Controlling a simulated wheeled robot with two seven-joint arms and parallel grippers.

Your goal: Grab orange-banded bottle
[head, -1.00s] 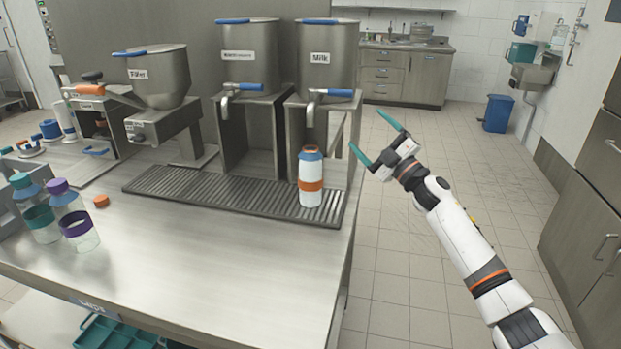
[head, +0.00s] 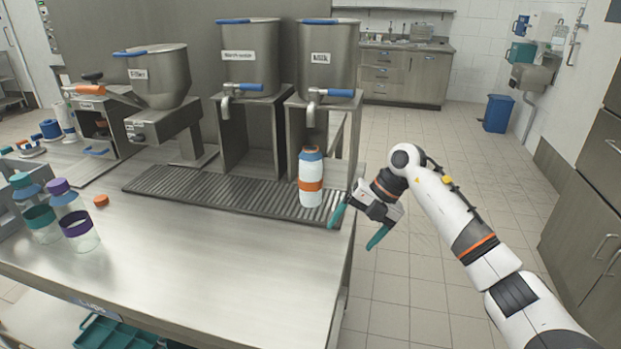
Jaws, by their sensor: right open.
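The orange-banded bottle (head: 311,199) stands upright on the drip grate (head: 165,184) below the Milk dispenser tap. It looks white, with an orange band around its middle and a blue and orange top. My right gripper (head: 356,232) is open and empty, to the right of the bottle and a little lower in the picture. Its teal fingers are spread and point downward; the left finger is near the grate's right end, apart from the bottle. My left gripper is not in view.
The Milk dispenser (head: 327,62) and another dispenser (head: 250,60) stand behind the bottle. Two clear bottles, one with a teal band (head: 40,217) and one with a purple band (head: 76,222), stand at the left. An orange cap (head: 101,201) lies near them. The front counter (head: 215,255) is clear.

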